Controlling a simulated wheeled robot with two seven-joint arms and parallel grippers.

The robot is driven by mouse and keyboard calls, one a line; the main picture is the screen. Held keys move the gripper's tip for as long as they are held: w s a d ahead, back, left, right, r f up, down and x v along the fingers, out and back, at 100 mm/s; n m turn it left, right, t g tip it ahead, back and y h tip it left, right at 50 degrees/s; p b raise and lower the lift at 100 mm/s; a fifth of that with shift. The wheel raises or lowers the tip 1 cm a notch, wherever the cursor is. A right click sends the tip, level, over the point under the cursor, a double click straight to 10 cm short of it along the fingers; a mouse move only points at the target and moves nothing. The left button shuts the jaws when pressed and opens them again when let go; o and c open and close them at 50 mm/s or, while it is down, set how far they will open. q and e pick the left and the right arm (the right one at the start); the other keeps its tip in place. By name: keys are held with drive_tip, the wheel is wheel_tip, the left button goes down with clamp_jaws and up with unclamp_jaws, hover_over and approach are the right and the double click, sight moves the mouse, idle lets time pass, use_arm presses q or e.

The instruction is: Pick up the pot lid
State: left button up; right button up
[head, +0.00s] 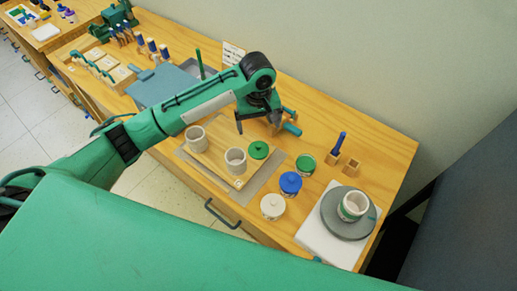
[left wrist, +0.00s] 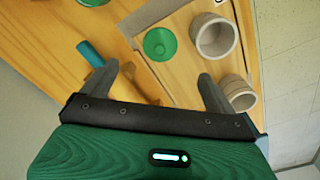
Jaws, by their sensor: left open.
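The green pot lid (head: 259,150), a small round disc with a knob, lies beside two beige pots, at the right edge of the wooden board. In the left wrist view the lid (left wrist: 160,44) sits ahead of the fingers, between their lines. My left gripper (head: 258,127) is open and empty, above and just behind the lid, pointing down. Its two fingers (left wrist: 167,72) are spread apart in the wrist view, not touching the lid. The pots are the near one (head: 236,162) and the farther one (head: 194,140). My right gripper is not in view.
A teal-handled tool (head: 291,128) lies beside the gripper. A grey turntable (head: 345,226) holds a cup. A small wooden block (head: 350,167) stands at the back right.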

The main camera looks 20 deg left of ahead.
use_arm(q)
drive_tip(key=p, duration=0.1)
hover_over(259, 145)
drive_tip(key=shift+n, duration=0.3)
drive_tip(key=f, duration=0.7)
drive_tip(key=shift+s+a+f, duration=0.15)
drive_tip(key=shift+a+f, duration=0.05)
drive_tip(key=shift+f, duration=0.05)
drive_tip(key=shift+f+p, duration=0.45)
drive_tip(key=shift+f, duration=0.1)
wheel_tip(259, 145, down, 4)
drive_tip(key=shift+d+f+p, duration=0.15)
drive_tip(key=shift+f+p, duration=0.1)
drive_tip(key=shift+p, duration=0.35)
drive_tip(key=shift+c, duration=0.2)
drive_tip(key=c, duration=1)
drive_tip(key=shift+c, duration=0.4)
